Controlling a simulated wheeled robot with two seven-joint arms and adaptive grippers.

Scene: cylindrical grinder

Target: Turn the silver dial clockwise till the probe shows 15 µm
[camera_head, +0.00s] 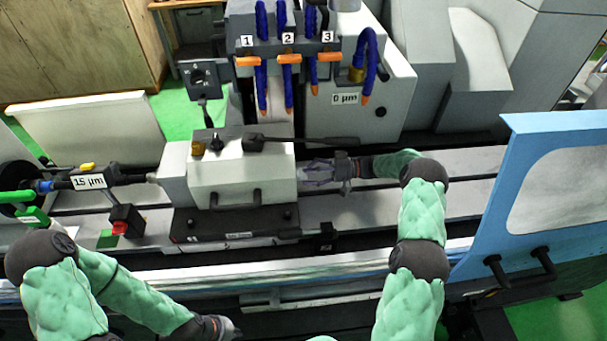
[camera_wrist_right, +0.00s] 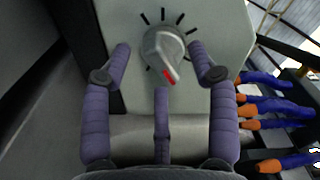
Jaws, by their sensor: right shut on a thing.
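The silver dial (camera_wrist_right: 163,48) is on a pale grey panel with black tick marks around it; its red pointer mark is toward the lower right in the right wrist view. My right gripper (camera_wrist_right: 161,62) has its fingers on both sides of the dial and is shut on it. In the head view my right gripper (camera_head: 318,172) is at the right side of the white grinder head, where the dial is hidden. The black probe (camera_head: 110,177) at the left has a display (camera_head: 89,182) reading 15 µm. My left gripper (camera_head: 228,329) is low at the bottom edge; its fingers are unclear.
A second display (camera_head: 344,99) reads 0 µm on the grey housing. Blue hoses with orange nozzles (camera_head: 288,58) hang above, numbered 1 to 3. A red button box (camera_head: 126,221) stands at the left. A blue door (camera_head: 540,190) is at the right.

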